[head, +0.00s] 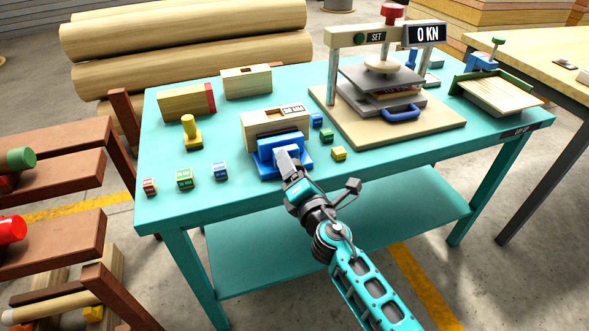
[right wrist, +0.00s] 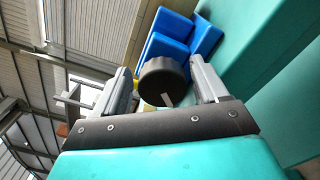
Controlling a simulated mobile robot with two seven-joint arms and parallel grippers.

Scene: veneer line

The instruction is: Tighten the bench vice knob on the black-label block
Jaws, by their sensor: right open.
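A pale wooden block (head: 262,124) with a small black-and-white label on top sits in the blue bench vice (head: 300,155) near the table's front edge. My right gripper (head: 288,160) is at the front of the vice and hides its knob in the head view. In the right wrist view the round black knob (right wrist: 163,80) is between the two open fingers of my right gripper (right wrist: 165,85), with gaps visible at both sides. The blue vice body (right wrist: 185,38) is behind the knob. My left gripper is not in view.
The teal table (head: 240,195) also bears two other wooden blocks, a yellow stamp-like piece (head: 190,130) and several small coloured cubes around the vice. A press (head: 385,85) reading 0 KN stands to the right. Brown racks (head: 60,160) flank the table's left side.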

